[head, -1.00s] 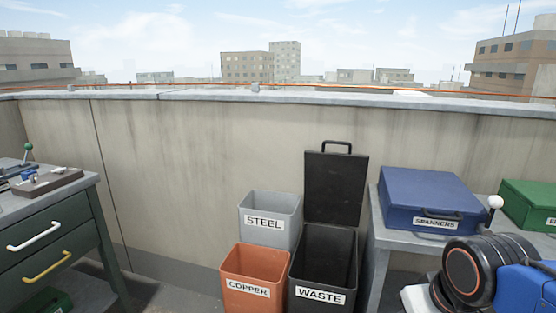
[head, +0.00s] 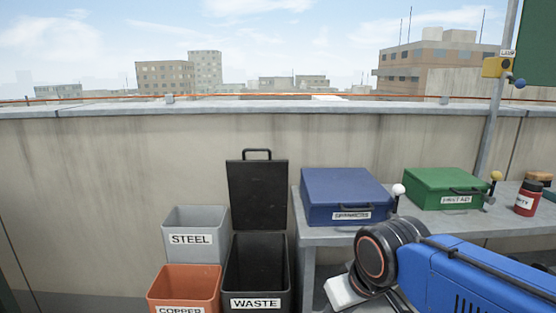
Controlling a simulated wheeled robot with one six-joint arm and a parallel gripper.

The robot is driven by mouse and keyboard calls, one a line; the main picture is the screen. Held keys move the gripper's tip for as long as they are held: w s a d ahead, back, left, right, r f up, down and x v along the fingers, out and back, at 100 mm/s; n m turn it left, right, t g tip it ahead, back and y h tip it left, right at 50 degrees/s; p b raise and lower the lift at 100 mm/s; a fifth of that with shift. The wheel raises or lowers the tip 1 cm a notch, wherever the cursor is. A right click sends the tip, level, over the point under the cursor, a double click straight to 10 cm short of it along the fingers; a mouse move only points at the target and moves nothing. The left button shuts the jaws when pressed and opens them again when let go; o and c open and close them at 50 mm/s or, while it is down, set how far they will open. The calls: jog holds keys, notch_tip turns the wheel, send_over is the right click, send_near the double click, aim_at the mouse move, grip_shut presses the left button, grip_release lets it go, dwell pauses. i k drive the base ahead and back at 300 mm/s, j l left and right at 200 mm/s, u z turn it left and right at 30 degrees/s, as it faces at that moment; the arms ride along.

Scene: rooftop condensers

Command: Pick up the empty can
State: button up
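A red can (head: 527,198) with a white label stands upright on the grey bench (head: 312,233) at the right edge of the head view. The end of its label seems to read "TY", but it is too small to be sure. My blue arm with its black joint reaches across the lower right, in front of the bench. My gripper is not in view, so I cannot see its fingers or whether it holds anything.
A blue box (head: 345,192) and a green first aid box (head: 444,187) stand on the bench left of the can. Steel (head: 194,222), copper (head: 184,284) and waste (head: 255,273) bins stand left of the bench. The waste bin's lid (head: 257,190) is up.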

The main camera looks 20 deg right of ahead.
aim_at(529, 193)
jog(key=z, duration=1.9)
